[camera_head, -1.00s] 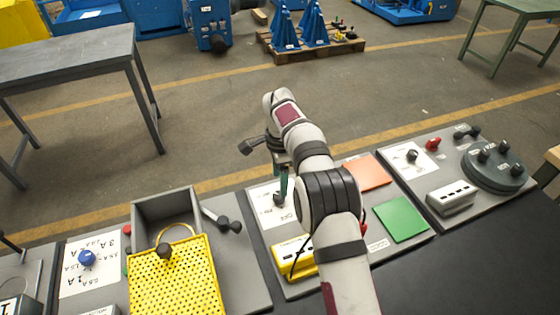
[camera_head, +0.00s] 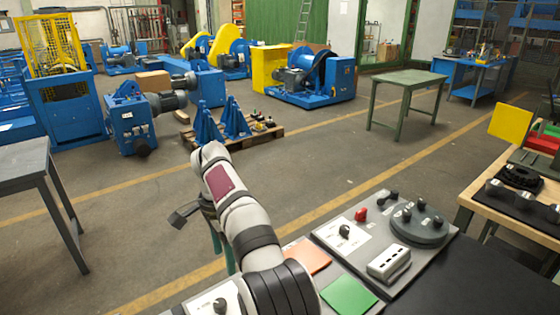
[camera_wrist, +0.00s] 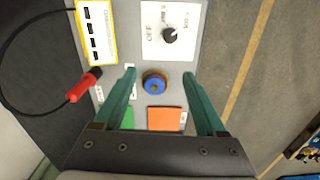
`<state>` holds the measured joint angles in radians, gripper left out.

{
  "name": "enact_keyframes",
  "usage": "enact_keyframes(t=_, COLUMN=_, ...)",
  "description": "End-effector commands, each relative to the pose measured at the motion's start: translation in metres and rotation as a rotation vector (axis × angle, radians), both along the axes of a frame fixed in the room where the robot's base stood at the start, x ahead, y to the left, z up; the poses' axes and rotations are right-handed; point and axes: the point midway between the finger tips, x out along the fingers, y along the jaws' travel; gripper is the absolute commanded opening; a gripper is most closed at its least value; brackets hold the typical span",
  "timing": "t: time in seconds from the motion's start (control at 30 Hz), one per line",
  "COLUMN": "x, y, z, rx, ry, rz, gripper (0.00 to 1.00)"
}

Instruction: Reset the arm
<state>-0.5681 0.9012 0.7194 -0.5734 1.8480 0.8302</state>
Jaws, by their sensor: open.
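My gripper (camera_wrist: 160,88) shows in the wrist view with its two green fingers spread wide apart and nothing held between them. Below the fingers in the wrist view is a grey panel with a round blue button (camera_wrist: 155,82), a black knob on a white plate (camera_wrist: 172,34), and an orange pad (camera_wrist: 165,119). The green pad (camera_head: 349,296) and orange pad (camera_head: 309,257) lie on the panel right of my arm in the head view.
In the wrist view, a red plug (camera_wrist: 85,86) with a black cable lies beside the yellow socket strip (camera_wrist: 95,30). A grey panel holds a round dark disc (camera_head: 418,226) and a white socket block (camera_head: 389,263). The floor beyond is clear up to the pallet (camera_head: 232,137).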

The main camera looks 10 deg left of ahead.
Motion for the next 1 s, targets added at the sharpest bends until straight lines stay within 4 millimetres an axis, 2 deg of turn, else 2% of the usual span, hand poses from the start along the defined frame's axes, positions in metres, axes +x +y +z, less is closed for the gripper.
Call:
enact_keyframes(t=0.03, x=-0.005, y=-0.030, z=0.024, rx=0.009, ry=0.001, rz=0.019, gripper=0.73)
enact_keyframes(t=0.07, x=-0.013, y=-0.052, z=0.037, rx=0.016, ry=0.004, rz=0.043, gripper=0.73)
enact_keyframes(t=0.1, x=-0.028, y=-0.083, z=0.053, rx=0.028, ry=0.009, rz=0.077, gripper=0.73)
enact_keyframes(t=0.17, x=-0.060, y=-0.128, z=0.070, rx=0.046, ry=0.015, rz=0.130, gripper=0.73)
enact_keyframes(t=0.2, x=-0.087, y=-0.155, z=0.077, rx=0.060, ry=0.016, rz=0.161, gripper=0.73)
enact_keyframes(t=0.27, x=-0.133, y=-0.190, z=0.079, rx=0.082, ry=0.013, rz=0.207, gripper=0.73)
enact_keyframes(t=0.3, x=-0.165, y=-0.210, z=0.074, rx=0.096, ry=0.010, rz=0.236, gripper=0.73)
enact_keyframes(t=0.4, x=-0.238, y=-0.240, z=0.052, rx=0.126, ry=-0.003, rz=0.294, gripper=0.73)
enact_keyframes(t=0.5, x=-0.288, y=-0.252, z=0.026, rx=0.144, ry=-0.015, rz=0.335, gripper=0.73)
enact_keyframes(t=0.6, x=-0.314, y=-0.255, z=0.009, rx=0.153, ry=-0.022, rz=0.356, gripper=0.73)
enact_keyframes(t=0.7, x=-0.320, y=-0.255, z=0.004, rx=0.156, ry=-0.022, rz=0.363, gripper=0.73)
enact_keyframes(t=1.0, x=-0.320, y=-0.255, z=0.005, rx=0.156, ry=-0.021, rz=0.363, gripper=0.73)
